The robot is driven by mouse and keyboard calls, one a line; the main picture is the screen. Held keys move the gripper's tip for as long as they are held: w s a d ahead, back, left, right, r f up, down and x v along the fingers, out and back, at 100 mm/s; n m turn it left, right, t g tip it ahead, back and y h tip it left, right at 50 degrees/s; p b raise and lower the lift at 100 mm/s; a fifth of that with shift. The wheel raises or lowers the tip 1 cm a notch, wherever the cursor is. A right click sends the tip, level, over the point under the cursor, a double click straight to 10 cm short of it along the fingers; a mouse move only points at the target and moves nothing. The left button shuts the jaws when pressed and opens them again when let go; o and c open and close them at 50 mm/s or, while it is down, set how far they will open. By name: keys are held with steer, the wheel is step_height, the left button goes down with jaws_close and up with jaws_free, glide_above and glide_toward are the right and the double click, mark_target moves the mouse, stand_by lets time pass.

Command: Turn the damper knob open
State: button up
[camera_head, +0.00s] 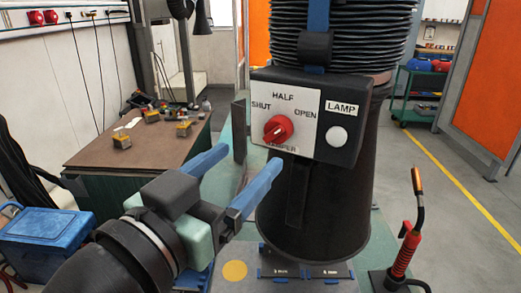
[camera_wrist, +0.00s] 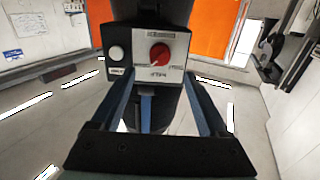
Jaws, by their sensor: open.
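The red damper knob (camera_head: 278,129) sits on a white plate marked SHUT, HALF and OPEN. The control box (camera_head: 352,152) is fixed to a dark fume hood (camera_head: 340,205). My gripper (camera_head: 249,160) is open and empty, below and left of the knob in the head view, and apart from it. In the wrist view the knob (camera_wrist: 159,54) appears upside down, beyond and between the fingertips of my gripper (camera_wrist: 160,78).
A white LAMP button (camera_head: 337,136) is right of the knob on the same box. A workbench (camera_head: 115,157) with small parts stands at left, above a blue toolbox (camera_head: 42,240). A red-handled torch (camera_head: 408,245) stands at lower right.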

steer(key=shift+v, duration=2.35)
steer(key=w+d+r+n+t+y+p, duration=0.25)
steer(key=r+t+y, duration=0.2)
steer(key=r, duration=0.75)
steer(key=s+d+r+n+t+y+p, duration=0.1)
steer(key=s+r+t, duration=0.1)
steer(key=r, duration=0.4)
steer(key=s+d+r+n+t+y+p, duration=0.1)
steer(key=s+d+r+t+y, duration=0.1)
steer(key=r+t, duration=0.2)
step_height(320, 180, up, 3)
steer(key=shift+s+d+f+n+t, duration=0.2)
steer(key=shift+s+d+n+t, duration=0.05)
steer(key=shift+s+n+t, duration=0.1)
